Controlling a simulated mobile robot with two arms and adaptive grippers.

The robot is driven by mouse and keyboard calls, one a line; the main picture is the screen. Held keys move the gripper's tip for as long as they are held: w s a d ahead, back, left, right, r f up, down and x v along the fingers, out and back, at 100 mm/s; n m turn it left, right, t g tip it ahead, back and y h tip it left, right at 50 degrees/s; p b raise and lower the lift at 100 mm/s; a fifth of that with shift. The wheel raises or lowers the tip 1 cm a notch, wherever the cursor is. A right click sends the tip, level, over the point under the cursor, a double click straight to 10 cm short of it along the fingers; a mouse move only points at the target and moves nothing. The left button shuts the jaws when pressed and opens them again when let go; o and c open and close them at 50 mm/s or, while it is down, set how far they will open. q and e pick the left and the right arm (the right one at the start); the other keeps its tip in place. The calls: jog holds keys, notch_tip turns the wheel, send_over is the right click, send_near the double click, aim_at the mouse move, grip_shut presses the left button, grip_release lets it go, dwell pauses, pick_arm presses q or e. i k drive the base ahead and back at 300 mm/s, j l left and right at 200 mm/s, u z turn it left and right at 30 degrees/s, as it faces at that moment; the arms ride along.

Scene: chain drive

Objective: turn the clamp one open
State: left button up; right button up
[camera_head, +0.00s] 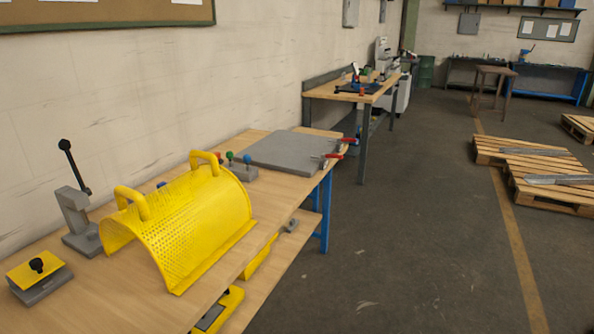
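Two small clamps with red handles sit at the right edge of a flat grey plate (285,151) on the near wooden bench. The nearer clamp (333,156) is at the plate's front right corner. The farther clamp (348,141) is at its back right corner. Both red handles point out to the right past the plate. They are too small to tell whether they are open or closed, and I cannot tell which is clamp one. Neither of my grippers is in view.
A yellow perforated guard (190,225) with two handles stands on the bench nearer me. Left of it are a grey lever press (77,215) and a yellow-topped block (38,275). Open floor (410,240) lies right of the bench; pallets (535,155) are farther right.

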aim_at(334, 157)
jog(key=i+j, duration=0.15)
jog(key=i, duration=0.2)
jog(key=i+j+z, duration=0.15)
jog(key=i, duration=0.25)
jog(key=i+l+u, duration=0.75)
jog(key=u, duration=0.15)
jog(key=l, duration=0.1)
